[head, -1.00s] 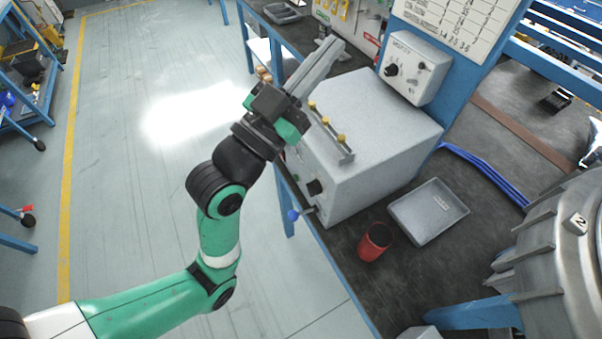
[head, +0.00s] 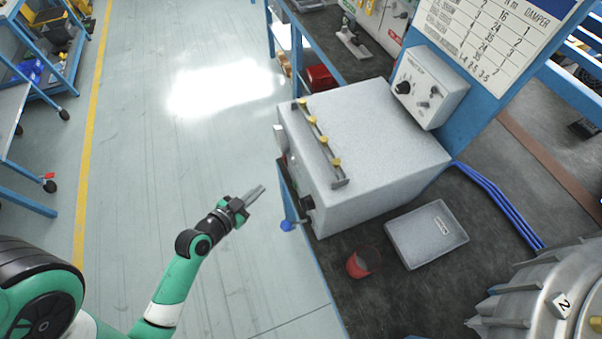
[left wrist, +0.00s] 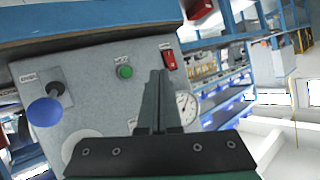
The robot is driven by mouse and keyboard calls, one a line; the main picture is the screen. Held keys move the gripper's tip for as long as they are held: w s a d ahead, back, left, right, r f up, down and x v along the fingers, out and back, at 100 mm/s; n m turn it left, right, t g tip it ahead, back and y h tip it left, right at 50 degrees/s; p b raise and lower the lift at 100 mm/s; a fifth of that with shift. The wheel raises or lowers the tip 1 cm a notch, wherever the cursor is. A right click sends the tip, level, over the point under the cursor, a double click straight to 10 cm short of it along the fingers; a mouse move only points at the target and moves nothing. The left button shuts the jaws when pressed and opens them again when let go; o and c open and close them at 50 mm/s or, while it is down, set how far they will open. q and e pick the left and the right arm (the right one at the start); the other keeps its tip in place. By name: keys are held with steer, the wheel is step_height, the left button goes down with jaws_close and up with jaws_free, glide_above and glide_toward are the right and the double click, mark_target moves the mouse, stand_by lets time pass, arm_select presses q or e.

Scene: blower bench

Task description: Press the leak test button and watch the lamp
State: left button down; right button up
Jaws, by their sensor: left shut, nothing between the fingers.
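The grey test box (head: 375,140) stands on the dark bench in the head view; its control face is turned left and mostly hidden there. The left wrist view shows this face (left wrist: 95,75) with a round green button or lamp (left wrist: 124,72), a red switch (left wrist: 168,60), a dial gauge (left wrist: 186,105) and a blue ball knob (left wrist: 45,111). Their labels are too small to read. My left gripper (head: 262,189) is shut and empty, in front of the face and apart from it. Its fingers (left wrist: 157,78) point toward the panel between the green part and the gauge. My right gripper is out of view.
A row of yellow knobs (head: 324,139) sits on the box top. A smaller control box (head: 428,86) is on the blue post. A grey tray (head: 426,233) and a red cup (head: 362,263) are on the bench. The floor left of the bench is clear.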

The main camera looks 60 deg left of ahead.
mark_target(295, 185)
arm_select(q)
steer(key=shift+s+d+f+g, duration=0.25)
steer(key=shift+s+f+g, duration=0.25)
steer(key=shift+s+f, duration=0.65)
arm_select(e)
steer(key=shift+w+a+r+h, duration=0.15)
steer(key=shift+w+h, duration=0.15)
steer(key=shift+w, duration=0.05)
arm_select(q)
steer(key=shift+w, duration=0.2)
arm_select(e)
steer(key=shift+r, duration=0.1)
arm_select(q)
steer(key=w+d+p, duration=0.1)
steer(key=w, duration=0.7)
steer(key=shift+w+d, duration=0.3)
steer(key=shift+d, duration=0.05)
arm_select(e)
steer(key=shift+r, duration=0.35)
arm_select(q)
steer(key=shift+w, duration=0.4)
